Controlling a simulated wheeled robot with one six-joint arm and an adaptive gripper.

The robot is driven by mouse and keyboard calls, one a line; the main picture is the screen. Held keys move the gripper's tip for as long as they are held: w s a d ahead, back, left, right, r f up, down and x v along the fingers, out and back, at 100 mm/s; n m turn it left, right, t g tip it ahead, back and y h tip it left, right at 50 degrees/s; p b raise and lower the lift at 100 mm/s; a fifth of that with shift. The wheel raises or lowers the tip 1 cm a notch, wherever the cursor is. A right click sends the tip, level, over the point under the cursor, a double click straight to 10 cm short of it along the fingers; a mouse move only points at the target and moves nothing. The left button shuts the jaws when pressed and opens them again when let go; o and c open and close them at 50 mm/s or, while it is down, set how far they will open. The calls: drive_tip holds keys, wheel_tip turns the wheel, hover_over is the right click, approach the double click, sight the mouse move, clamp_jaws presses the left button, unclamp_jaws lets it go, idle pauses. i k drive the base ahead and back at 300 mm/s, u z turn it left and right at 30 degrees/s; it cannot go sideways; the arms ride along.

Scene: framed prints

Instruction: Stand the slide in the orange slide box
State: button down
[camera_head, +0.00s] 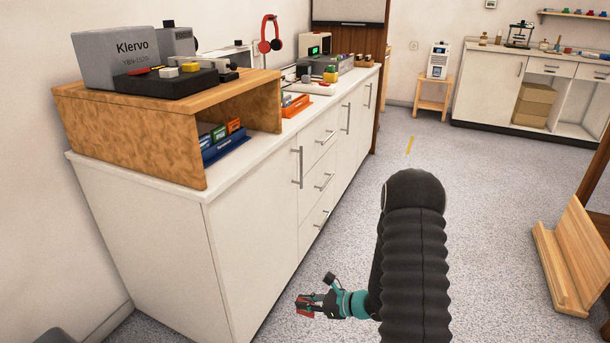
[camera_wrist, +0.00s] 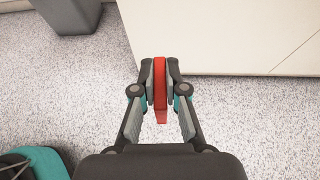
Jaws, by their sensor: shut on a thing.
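My gripper (camera_head: 308,304) is shut on a thin red slide (camera_wrist: 160,85), seen edge-on between the two fingers in the wrist view. In the head view the red slide (camera_head: 304,312) is small and partly covered by the fingers. My gripper is low, in front of the white cabinet and well below its top. The orange slide box (camera_head: 295,109) lies on the white countertop, just right of the wooden shelf, far above and behind my gripper. It is too small to tell what stands in it.
The wooden shelf (camera_head: 130,135) holds a blue box (camera_head: 226,150) with several coloured pieces inside. A grey Klervo device (camera_head: 115,58) stands on top. The white cabinet (camera_head: 255,235) has protruding handles. A grey bin (camera_wrist: 72,14) is near the cabinet's end. Open floor (camera_head: 400,150) lies right of the cabinet.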

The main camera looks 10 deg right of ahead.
sight(300, 105)
drive_tip(key=z, duration=1.35)
drive_tip(key=i, duration=5.05)
drive_tip(key=u, duration=4.3)
